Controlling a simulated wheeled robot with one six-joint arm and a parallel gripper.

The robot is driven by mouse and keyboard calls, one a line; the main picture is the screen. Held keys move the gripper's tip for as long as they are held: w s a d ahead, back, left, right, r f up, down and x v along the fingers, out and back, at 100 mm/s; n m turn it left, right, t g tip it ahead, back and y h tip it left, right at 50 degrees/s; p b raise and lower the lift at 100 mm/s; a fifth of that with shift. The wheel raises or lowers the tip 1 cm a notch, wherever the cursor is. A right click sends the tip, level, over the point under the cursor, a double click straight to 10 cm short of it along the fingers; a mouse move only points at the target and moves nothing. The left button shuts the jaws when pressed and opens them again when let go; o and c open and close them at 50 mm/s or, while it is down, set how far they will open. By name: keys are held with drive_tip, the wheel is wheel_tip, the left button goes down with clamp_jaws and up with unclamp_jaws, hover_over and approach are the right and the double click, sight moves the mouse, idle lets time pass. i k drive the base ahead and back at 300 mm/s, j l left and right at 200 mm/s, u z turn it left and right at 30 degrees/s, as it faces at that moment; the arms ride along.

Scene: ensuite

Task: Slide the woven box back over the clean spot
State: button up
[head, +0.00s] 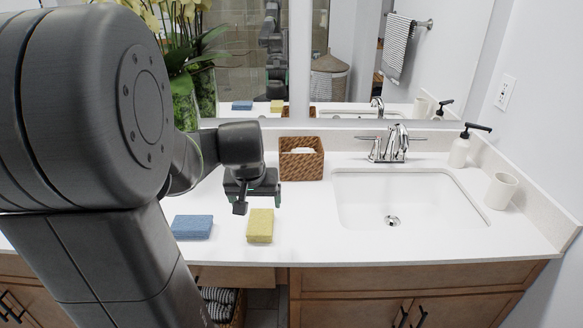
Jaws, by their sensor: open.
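The woven box (302,172) is a brown, open-topped basket with something white inside. It stands on the white counter (300,222) towards the back, left of the sink. My gripper (257,203) is open and points down over the counter, to the left of the box and nearer the front. No object shows between its fingers. Whether a finger touches the box's left side cannot be told from this view. I cannot make out a distinct clean spot on the counter.
A yellow sponge (260,226) lies just in front of my gripper, with a blue sponge (192,227) to its left. The sink (395,200), faucet (388,145), soap dispenser (461,147) and white cup (501,191) are to the right. A plant in glass vases (186,108) stands behind my arm.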

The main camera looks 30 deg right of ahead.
sight(293, 166)
drive_tip(key=k, duration=1)
